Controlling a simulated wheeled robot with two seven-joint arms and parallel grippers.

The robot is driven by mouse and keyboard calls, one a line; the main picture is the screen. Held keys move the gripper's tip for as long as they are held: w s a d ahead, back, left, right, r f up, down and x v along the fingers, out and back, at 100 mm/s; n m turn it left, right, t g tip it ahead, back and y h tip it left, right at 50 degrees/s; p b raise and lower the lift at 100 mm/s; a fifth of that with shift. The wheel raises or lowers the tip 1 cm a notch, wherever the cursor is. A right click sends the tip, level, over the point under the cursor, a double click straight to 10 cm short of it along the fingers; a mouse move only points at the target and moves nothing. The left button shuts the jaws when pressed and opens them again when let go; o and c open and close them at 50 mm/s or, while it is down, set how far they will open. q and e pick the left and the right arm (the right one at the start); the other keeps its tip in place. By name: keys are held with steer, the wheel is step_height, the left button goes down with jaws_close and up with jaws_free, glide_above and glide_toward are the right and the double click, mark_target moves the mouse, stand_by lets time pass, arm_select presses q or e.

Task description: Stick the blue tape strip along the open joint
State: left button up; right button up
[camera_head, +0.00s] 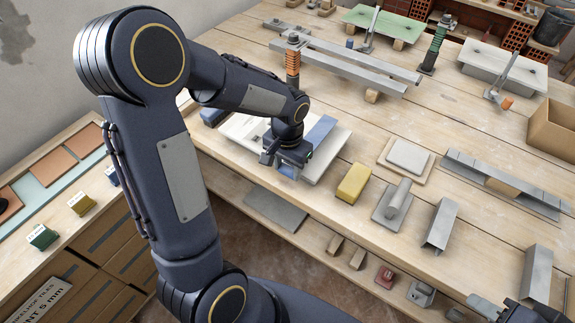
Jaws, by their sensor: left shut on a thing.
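A pale board (333,152) lies near the front left edge of the bench. A blue strip (320,131) runs across it and passes under my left gripper (284,168). Blue also shows between and below the fingers. My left gripper points down over the board and is shut on the blue strip; the fingers hide the gripped part. The open joint is not clearly seen, as the gripper and arm cover much of the board. A dark part of what looks like my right gripper (528,313) shows at the bottom right, cut off by the frame edge.
A yellow sponge-like block (354,183), a trowel-like float (392,201) and metal channels (440,226) stand right of the board. A cardboard box (553,125) is at the right.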

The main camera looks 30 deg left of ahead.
stand_by(0.7)
arm_select(q)
steer(key=shift+f+b, duration=1.2)
steer(key=shift+f, duration=0.15)
steer(key=shift+r, duration=0.1)
steer(key=o, duration=1.1)
step_height(320, 180, up, 8)
steer(key=shift+f+p, duration=0.25)
steer(key=shift+p, duration=0.05)
steer(key=shift+r, duration=0.15)
